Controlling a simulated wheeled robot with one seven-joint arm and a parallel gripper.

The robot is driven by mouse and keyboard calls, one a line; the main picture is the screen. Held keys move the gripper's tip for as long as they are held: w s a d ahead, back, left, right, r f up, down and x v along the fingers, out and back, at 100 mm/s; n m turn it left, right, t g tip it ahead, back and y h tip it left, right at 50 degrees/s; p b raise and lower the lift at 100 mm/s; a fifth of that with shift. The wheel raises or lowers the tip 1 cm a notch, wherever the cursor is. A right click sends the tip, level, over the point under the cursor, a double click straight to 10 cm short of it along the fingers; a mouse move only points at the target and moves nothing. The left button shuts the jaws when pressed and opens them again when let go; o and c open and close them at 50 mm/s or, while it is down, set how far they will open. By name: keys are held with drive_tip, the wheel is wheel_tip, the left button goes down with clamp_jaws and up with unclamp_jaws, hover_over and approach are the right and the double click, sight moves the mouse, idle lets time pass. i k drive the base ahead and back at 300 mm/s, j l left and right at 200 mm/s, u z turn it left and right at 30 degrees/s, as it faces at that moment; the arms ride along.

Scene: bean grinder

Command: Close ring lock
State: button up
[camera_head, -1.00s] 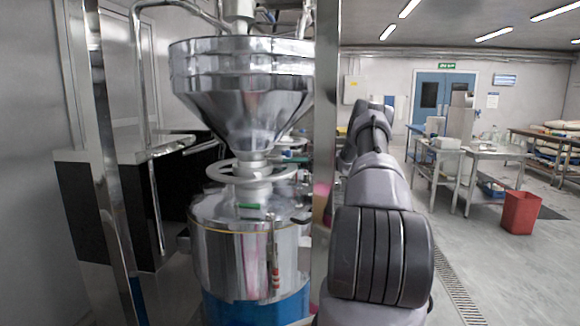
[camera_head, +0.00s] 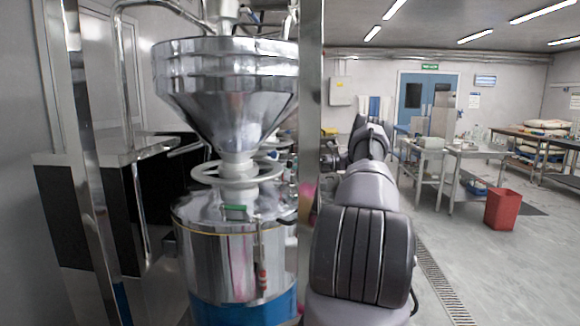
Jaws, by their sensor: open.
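The grinder stands left of centre. Its shiny steel hopper (camera_head: 228,85) narrows to a neck above a steel drum (camera_head: 215,255) with a blue base. A pale ring with spokes (camera_head: 205,177) surrounds the neck between hopper and drum; it may be the ring lock, but I cannot tell its lock state. A green piece (camera_head: 234,208) lies on the drum top. My arm reaches forward just right of the steel post, and its far end bends left towards the post. My gripper is hidden; I cannot see its fingers or any contact with the ring.
An upright steel post (camera_head: 311,120) stands between the grinder and my arm. Another post (camera_head: 85,160) and a dark-sided bench (camera_head: 62,210) are on the left. A red bin (camera_head: 501,209) and steel tables (camera_head: 470,152) stand at right. The floor between is open, with a drain grate.

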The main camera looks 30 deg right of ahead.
sight(224, 208)
drive_tip(key=k+l, duration=0.1)
drive_tip(key=l, duration=0.35)
drive_tip(key=k+l, duration=0.1)
drive_tip(key=l, duration=0.4)
drive_tip(key=k+l, duration=0.1)
drive_tip(key=l, duration=0.35)
